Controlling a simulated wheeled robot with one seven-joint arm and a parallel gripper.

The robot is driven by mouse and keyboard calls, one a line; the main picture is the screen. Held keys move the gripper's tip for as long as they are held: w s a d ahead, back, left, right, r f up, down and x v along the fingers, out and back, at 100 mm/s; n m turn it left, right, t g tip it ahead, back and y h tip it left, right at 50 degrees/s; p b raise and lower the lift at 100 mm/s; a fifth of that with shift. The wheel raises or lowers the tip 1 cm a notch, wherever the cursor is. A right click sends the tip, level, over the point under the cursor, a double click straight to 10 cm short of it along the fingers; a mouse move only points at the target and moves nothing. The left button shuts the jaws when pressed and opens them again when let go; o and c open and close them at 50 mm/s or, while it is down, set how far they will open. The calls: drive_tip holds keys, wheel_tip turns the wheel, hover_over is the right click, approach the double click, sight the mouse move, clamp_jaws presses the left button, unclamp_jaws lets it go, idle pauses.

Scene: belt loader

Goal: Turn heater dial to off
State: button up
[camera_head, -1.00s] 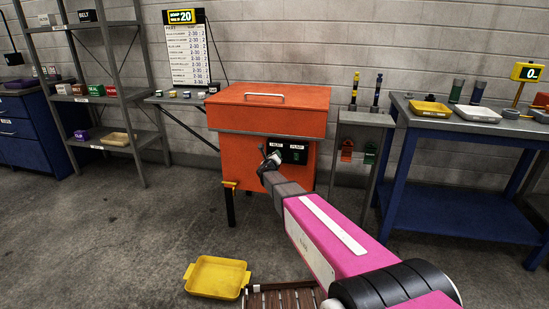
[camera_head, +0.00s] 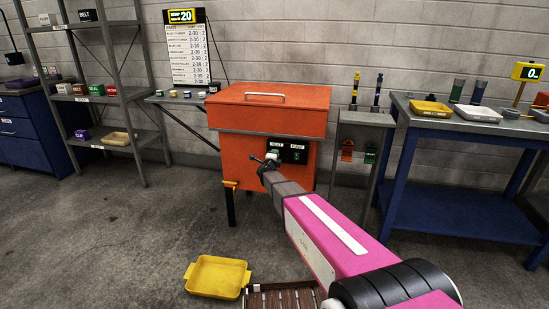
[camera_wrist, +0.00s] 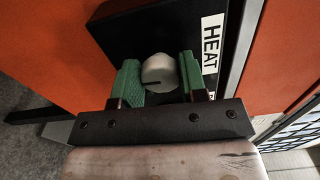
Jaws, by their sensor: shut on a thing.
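The heater dial (camera_wrist: 159,70) is a grey round knob with a dark line on its face, on a black panel (camera_wrist: 115,33). A white HEAT label (camera_wrist: 211,43) lies to its right in the wrist view. The line runs toward the left there, away from the label. My gripper (camera_wrist: 160,77) has its green fingers on either side of the dial and is shut on it. In the head view my gripper (camera_head: 268,161) is at the panel's left part, on the front of the orange heater box (camera_head: 229,155). It hides the dial there.
A PUMP label and a green switch (camera_head: 297,155) sit right of the dial on the panel. A yellow tray (camera_head: 216,277) lies on the floor in front. A narrow stand (camera_head: 366,118) and a blue bench (camera_head: 465,135) are to the right. Open floor lies to the left.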

drive_tip(key=shift+n, duration=0.5)
drive_tip(key=o, duration=0.9)
drive_tip(key=v, duration=1)
drive_tip(key=shift+s+a, duration=0.15)
drive_tip(key=shift+s, duration=0.25)
